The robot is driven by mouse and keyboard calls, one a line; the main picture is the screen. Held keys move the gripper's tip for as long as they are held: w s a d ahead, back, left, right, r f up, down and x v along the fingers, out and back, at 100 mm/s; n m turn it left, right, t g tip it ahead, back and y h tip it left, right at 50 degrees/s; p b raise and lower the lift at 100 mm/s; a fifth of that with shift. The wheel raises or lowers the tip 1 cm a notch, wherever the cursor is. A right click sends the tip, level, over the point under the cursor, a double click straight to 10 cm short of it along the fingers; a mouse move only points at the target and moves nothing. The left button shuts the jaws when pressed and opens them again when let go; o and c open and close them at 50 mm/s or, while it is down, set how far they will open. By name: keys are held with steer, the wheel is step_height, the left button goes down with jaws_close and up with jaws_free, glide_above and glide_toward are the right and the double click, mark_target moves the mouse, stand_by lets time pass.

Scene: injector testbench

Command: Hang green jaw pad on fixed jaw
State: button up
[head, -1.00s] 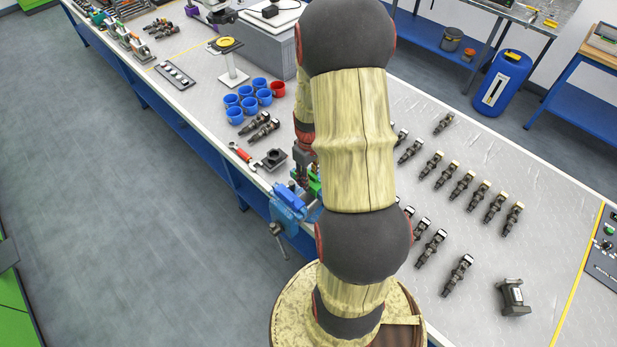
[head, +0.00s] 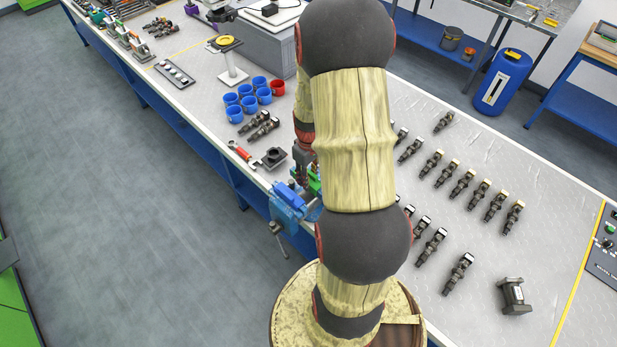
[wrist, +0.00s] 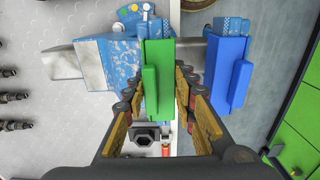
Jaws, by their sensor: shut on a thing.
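The green jaw pad (wrist: 157,85) is a long green plate with a raised rib. In the wrist view it stands between the fingers of my gripper (wrist: 160,98), which is shut on it. The pad lies along the near side of the blue vise body (wrist: 100,62); I cannot tell whether it touches or hangs on that jaw. A blue jaw pad (wrist: 228,75) sits on the other jaw to the right, with a gap between the two pads. In the head view the vise (head: 287,215) is at the bench edge, and my arm partly hides the green pad (head: 315,184).
A dark block with a round hole (head: 275,157) and a red-handled wrench (head: 241,154) lie just beyond the vise. Blue cups (head: 247,97) and a red cup (head: 278,88) stand farther back. Several injectors (head: 462,185) lie on the bench right of my arm.

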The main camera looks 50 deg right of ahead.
steer(key=shift+s+a+f, duration=0.2)
steer(key=shift+s+f, duration=0.05)
steer(key=shift+f, duration=0.15)
steer(key=o, duration=0.9)
steer(key=shift+f, duration=0.1)
steer(key=shift+o, duration=1.2)
steer(key=shift+w+d, duration=0.1)
steer(key=shift+o, duration=0.5)
steer(key=shift+o, duration=0.3)
steer(key=shift+w, duration=0.1)
steer(key=shift+o, duration=0.5)
steer(key=o, duration=0.4)
steer(key=shift+d+r, duration=0.1)
steer(key=shift+r, duration=0.1)
